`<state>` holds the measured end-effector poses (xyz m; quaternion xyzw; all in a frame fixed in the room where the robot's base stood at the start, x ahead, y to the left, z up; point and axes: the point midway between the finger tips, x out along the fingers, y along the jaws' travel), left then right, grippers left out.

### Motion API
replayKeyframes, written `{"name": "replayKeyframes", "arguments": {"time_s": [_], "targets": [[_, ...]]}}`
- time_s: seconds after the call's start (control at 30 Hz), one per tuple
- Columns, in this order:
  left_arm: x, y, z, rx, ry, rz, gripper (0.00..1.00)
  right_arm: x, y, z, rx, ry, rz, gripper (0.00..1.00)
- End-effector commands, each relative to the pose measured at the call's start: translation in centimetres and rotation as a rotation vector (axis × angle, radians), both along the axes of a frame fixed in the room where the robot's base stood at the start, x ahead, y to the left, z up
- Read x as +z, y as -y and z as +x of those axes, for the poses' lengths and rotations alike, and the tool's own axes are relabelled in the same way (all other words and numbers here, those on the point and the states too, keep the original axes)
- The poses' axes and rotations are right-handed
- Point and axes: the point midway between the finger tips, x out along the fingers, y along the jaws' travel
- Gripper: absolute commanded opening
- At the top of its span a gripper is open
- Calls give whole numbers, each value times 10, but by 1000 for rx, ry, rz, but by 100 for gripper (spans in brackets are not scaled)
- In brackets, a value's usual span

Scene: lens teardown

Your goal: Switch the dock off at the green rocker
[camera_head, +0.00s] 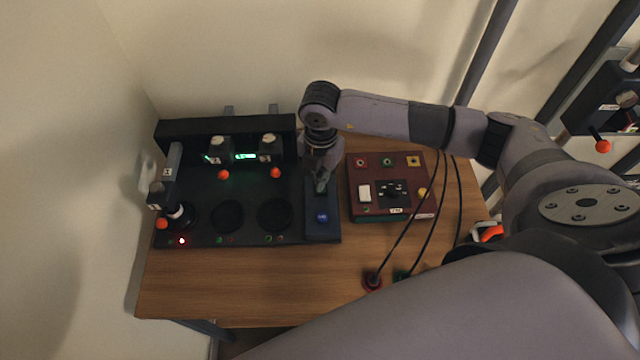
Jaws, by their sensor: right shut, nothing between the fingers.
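The dock (190,231) is a dark unit with round wells and a raised back, on the left of the wooden table. Its right end has a raised panel (323,234) with a blue round button (321,217). My right gripper (321,187) is shut and empty, pointing down over this panel just behind the blue button. I cannot make out the green rocker; the gripper covers part of the panel. I cannot tell whether the fingertips touch the panel. A green lit display (245,156) shows on the dock's back. My left gripper is not in view.
A dark red control box (380,160) with buttons stands right of the dock. Orange-knobbed levers (223,174) stand along the dock. The table's front left (220,285) is clear.

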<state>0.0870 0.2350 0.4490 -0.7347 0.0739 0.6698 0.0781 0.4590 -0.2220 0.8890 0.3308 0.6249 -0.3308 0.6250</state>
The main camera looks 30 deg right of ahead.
Motion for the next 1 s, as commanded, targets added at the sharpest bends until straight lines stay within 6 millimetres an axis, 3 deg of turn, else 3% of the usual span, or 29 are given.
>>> {"name": "replayKeyframes", "arguments": {"time_s": [1.0], "targets": [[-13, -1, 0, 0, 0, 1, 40, -16, 0, 0, 0, 0, 0, 0]]}}
